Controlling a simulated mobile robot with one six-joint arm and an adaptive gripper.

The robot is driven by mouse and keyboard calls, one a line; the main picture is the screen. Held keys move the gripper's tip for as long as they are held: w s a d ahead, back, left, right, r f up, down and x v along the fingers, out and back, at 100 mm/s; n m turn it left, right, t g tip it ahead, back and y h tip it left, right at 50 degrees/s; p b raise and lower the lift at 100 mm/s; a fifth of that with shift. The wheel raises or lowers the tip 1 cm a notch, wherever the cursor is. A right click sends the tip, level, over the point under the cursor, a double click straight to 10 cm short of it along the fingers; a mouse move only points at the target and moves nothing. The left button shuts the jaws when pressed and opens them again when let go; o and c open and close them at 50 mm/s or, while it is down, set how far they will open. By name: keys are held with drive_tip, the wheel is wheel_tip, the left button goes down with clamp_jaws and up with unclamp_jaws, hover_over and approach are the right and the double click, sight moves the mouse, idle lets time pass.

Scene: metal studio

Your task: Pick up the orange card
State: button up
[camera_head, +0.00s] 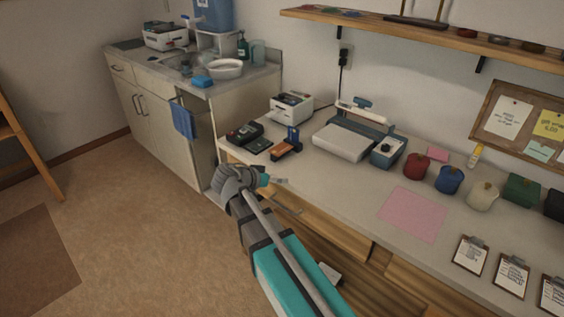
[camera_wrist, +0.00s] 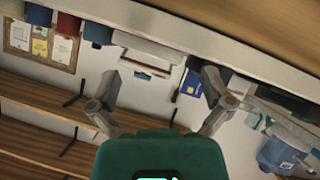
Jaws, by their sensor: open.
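A small orange flat piece (camera_head: 286,153) lies near the left end of the workbench, against a small upright blue item (camera_head: 293,136). I cannot tell for sure that it is the orange card. My gripper (camera_head: 279,181) is in front of the bench's front edge, below and a little left of the orange piece, and apart from it. In the wrist view, my gripper (camera_wrist: 160,76) has its two fingers spread wide with nothing between them. That view is upside down and shows the blue item (camera_wrist: 191,83) near one finger; no orange piece is clear there.
The workbench (camera_head: 350,185) holds a dark card terminal (camera_head: 243,133), a white printer (camera_head: 291,107), a laminator-like machine (camera_head: 350,138), several coloured jars such as a red one (camera_head: 417,165), a pink sheet (camera_head: 413,214) and clipboards (camera_head: 470,254). A drawer handle (camera_head: 286,206) is close to my arm.

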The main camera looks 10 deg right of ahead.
sight(272, 155)
drive_tip(key=w+a+m+t+h+b, duration=0.2)
drive_tip(key=w+a+t+h+b, duration=0.1)
drive_tip(key=w+a+t+b, duration=0.2)
drive_tip(key=a+b, duration=0.2)
drive_tip(key=a, duration=0.2)
drive_tip(key=shift+a+f+m+b, duration=0.2)
drive_tip(key=shift+a+m+b, duration=0.05)
drive_tip(key=shift+m+b, duration=0.15)
drive_tip(key=shift+w, duration=0.1)
drive_tip(key=shift+x, duration=4.35)
drive_tip(key=shift+r, duration=0.15)
drive_tip(key=shift+d, duration=0.1)
drive_tip(key=shift+r+x, duration=0.1)
drive_tip(key=shift+x, duration=1.15)
drive_tip(key=shift+r+x, duration=0.15)
drive_tip(key=shift+x, duration=1.1)
